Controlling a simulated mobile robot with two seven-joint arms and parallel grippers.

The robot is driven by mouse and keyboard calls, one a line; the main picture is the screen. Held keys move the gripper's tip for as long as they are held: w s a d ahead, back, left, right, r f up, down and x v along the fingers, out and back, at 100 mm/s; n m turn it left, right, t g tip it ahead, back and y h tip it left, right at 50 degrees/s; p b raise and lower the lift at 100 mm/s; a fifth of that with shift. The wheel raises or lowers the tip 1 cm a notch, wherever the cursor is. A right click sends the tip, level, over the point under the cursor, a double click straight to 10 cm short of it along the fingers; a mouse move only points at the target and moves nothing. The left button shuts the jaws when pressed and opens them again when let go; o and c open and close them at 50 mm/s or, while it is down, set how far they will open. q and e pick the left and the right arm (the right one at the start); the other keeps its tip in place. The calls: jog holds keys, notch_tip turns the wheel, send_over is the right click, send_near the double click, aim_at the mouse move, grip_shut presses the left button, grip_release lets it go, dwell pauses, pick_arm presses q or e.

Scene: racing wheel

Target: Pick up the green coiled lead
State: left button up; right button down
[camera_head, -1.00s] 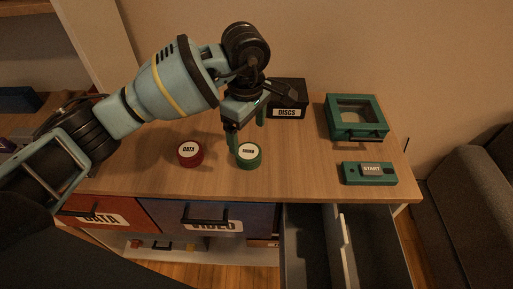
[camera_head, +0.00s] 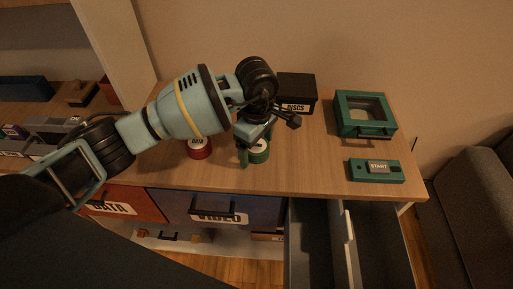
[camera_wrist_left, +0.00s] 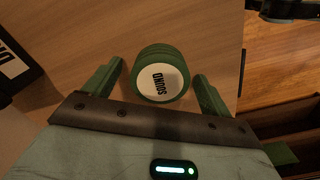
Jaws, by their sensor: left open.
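The green coiled lead (camera_head: 259,154) stands on the wooden cabinet top, near its front edge. In the left wrist view the lead (camera_wrist_left: 160,78) shows a ribbed green side and a white face reading SOUND. My left gripper (camera_head: 256,147) is over it, partly hiding it in the head view. In the left wrist view the green fingers of my left gripper (camera_wrist_left: 158,72) are open, one on each side of the lead, with gaps between. Nothing is held. My right gripper is not in view.
A red coil (camera_head: 200,149) sits just left of the green one. A black DISCS box (camera_head: 297,85) stands behind. A green windowed case (camera_head: 364,114) and a START button box (camera_head: 376,170) are at right. An open drawer (camera_head: 347,240) juts out below the front edge.

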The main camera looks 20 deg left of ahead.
pick_arm(q)
jog(key=shift+f, duration=0.1)
jog(key=c, duration=1.1)
jog(key=shift+r, duration=0.65)
notch_tip(320, 180, up, 2)
jog(key=shift+s+r, duration=0.1)
jog(key=shift+r, duration=0.15)
jog(key=s+r, duration=0.1)
jog(key=s, duration=1.4)
jog(key=shift+s+a+r+b, duration=0.15)
jog(key=shift+s+a+b, duration=0.1)
jog(key=shift+s+b, duration=0.15)
